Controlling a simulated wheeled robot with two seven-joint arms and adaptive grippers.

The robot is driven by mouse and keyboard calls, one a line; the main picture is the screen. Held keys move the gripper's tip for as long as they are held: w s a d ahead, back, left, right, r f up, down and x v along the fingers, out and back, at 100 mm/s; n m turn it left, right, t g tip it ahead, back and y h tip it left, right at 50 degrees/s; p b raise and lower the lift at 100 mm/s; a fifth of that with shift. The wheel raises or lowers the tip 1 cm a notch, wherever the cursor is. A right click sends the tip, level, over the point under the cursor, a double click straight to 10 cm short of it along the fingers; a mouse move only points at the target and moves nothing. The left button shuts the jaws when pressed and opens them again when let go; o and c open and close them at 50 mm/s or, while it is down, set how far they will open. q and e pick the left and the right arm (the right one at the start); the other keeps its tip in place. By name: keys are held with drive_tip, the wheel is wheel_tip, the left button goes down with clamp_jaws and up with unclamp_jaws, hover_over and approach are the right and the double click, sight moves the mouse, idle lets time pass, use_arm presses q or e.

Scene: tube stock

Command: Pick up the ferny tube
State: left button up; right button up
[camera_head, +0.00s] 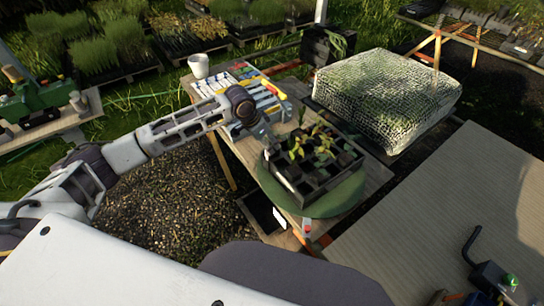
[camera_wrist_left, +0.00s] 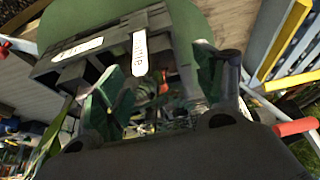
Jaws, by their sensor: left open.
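A black tray (camera_head: 290,183) of square tubes with several green seedlings (camera_head: 318,143) stands on a round green stand (camera_head: 335,201) on the wooden bench. I cannot tell for sure which seedling is the ferny one. My left gripper (camera_head: 268,139) is over the tray's far left corner, partly hidden by its own wrist. In the left wrist view my left gripper (camera_wrist_left: 160,85) is open, its green-padded fingers apart. Dark tubes and blurred foliage show between and beyond them. Two white labels (camera_wrist_left: 139,52) show at the tray; contact cannot be told.
Several marker-like coloured items (camera_head: 240,85) and a white cup (camera_head: 199,66) are at the bench's back left. A mesh-covered block (camera_head: 390,95) stands behind on the right.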

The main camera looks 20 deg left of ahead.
sight(272, 157)
use_arm(q)
drive_tip(key=shift+x, duration=2.35)
drive_tip(key=shift+d, duration=0.15)
drive_tip(key=shift+c, duration=0.3)
drive_tip(key=c, duration=1.5)
